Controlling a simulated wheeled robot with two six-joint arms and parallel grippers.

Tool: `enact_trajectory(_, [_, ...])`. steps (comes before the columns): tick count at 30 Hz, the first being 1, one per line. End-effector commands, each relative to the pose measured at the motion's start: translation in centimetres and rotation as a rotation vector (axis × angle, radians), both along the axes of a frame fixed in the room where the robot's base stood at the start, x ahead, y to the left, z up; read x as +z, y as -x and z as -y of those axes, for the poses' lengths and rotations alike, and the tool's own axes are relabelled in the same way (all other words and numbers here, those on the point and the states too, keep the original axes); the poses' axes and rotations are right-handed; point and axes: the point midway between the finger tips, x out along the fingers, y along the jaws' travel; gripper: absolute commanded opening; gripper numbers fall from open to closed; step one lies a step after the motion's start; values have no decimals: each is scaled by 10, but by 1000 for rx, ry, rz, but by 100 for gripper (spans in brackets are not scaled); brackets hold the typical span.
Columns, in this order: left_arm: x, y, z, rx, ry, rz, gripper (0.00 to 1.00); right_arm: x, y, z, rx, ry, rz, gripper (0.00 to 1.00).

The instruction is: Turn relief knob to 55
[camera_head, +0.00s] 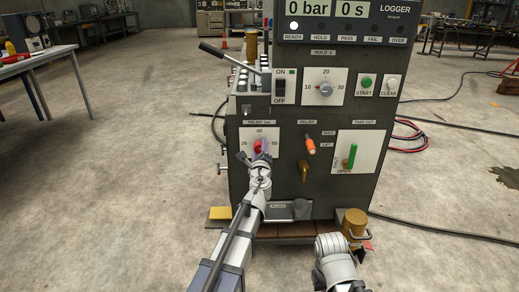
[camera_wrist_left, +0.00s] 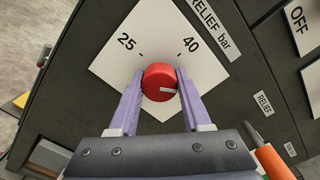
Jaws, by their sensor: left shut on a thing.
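The red round relief knob (camera_head: 258,146) sits on a white dial plate on the machine's front, and it also shows in the left wrist view (camera_wrist_left: 160,78). The plate reads 25 on the left and 40 at the top. My left gripper (camera_wrist_left: 162,80) is shut on the knob, one purple finger on each side. The knob's white mark points right and slightly down in the wrist view, past 40. The plate's lower right corner is hidden by a finger there. My right arm shows at the bottom of the head view; its fingers are not visible.
To the right of the dial are an orange-handled lever (camera_head: 310,146), a brass fitting (camera_head: 304,171) and a green handle (camera_head: 352,156). An on/off switch (camera_head: 280,91) and a hold dial (camera_head: 325,88) sit above. A brass cylinder (camera_head: 354,221) stands at the lower right.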

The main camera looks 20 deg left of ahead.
Motion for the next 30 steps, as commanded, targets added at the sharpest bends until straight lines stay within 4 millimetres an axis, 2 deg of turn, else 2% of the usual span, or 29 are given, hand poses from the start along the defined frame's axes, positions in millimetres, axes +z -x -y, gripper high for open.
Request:
enact_trajectory(15, [-1, 1, 0, -1, -421, -121, 0, -1, 0, 0, 0, 0, 0, 0])
enact_trajectory(30, [-1, 1, 0, -1, -600, -172, 0, -1, 0, 0, 0, 0, 0, 0])
